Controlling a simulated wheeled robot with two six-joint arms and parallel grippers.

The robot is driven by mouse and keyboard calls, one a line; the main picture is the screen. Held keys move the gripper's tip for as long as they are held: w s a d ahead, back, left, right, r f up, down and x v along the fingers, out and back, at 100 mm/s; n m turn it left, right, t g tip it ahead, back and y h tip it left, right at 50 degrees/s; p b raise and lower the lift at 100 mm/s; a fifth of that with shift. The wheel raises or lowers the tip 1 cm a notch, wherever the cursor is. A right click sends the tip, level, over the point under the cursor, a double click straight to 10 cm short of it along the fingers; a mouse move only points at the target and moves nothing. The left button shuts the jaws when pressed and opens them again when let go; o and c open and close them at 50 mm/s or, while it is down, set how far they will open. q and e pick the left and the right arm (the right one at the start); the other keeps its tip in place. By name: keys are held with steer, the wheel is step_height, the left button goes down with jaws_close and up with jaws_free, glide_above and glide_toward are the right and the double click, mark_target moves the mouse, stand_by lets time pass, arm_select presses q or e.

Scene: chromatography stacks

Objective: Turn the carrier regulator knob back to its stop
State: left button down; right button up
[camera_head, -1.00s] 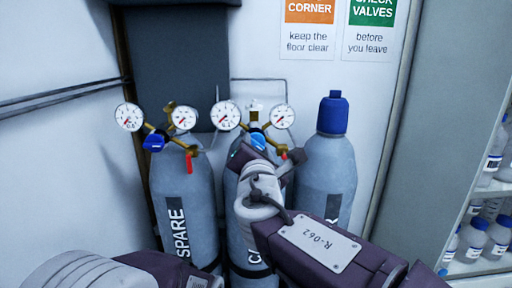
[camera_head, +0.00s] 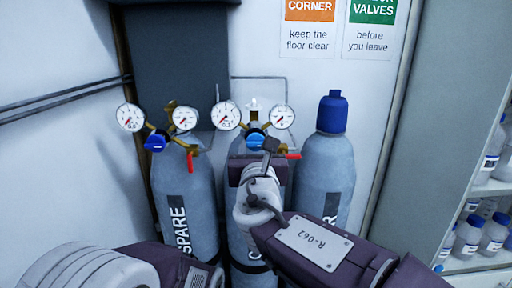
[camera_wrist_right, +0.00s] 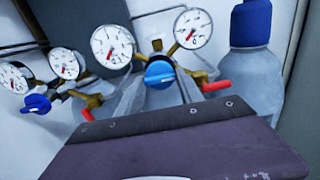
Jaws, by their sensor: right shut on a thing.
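The carrier regulator knob (camera_head: 255,144) is blue and sits below two gauges on the middle cylinder (camera_head: 242,225). In the right wrist view the knob (camera_wrist_right: 159,75) faces me, with a pale, nearly level mark on it. My right gripper (camera_head: 260,168) is in front of the middle cylinder, just below the knob. A red lever (camera_head: 289,156) is right of the knob. My left gripper is not identifiable; only part of an arm shows lower left.
The spare cylinder (camera_head: 183,205) stands left, with its own gauges, blue knob (camera_head: 155,142) and red lever. A blue-capped cylinder (camera_head: 324,165) stands close on the right. A shelf (camera_head: 490,188) with bottles is at far right.

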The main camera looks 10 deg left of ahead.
stand_by(0.5)
steer(key=o, duration=1.4)
steer(key=shift+s, duration=0.35)
steer(key=b+v, duration=0.1)
steer(key=v, duration=0.7)
steer(key=shift+s+d+b, duration=0.15)
steer(key=shift+b, duration=0.25)
